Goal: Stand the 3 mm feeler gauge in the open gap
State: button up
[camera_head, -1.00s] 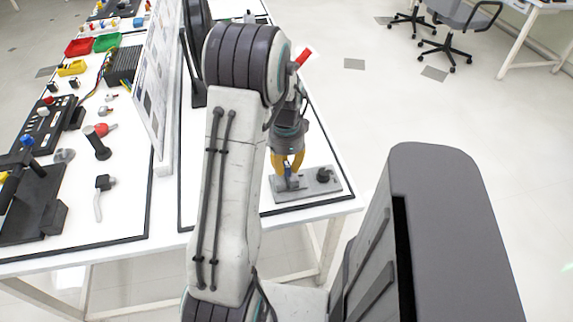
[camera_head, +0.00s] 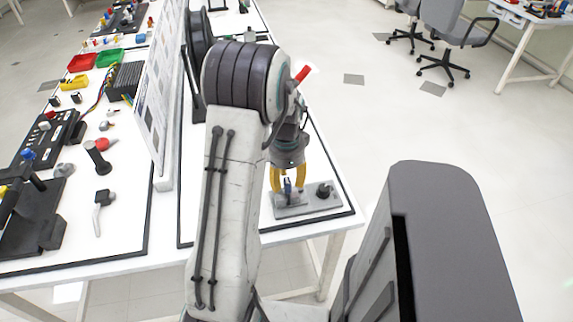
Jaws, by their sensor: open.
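My gripper (camera_head: 288,186) points down with its yellow fingers spread, over a grey metal plate (camera_head: 312,205) near the table's front right corner. A small dark blue upright piece (camera_head: 287,188) shows between the fingers, standing at the plate; it may be the gauge, but it is too small to be sure. A dark round knob (camera_head: 324,190) stands on the plate to the right of my fingers. The open gap cannot be made out. My arm hides the area left of the plate.
A white printed panel (camera_head: 157,95) stands upright left of my arm. Beyond it are a black box (camera_head: 45,135), red tray (camera_head: 83,61), green tray (camera_head: 109,57) and several hand tools.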

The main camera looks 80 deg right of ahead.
notch_tip(320, 180, up, 11)
dwell(0.5)
jog(key=shift+a+r, duration=0.1)
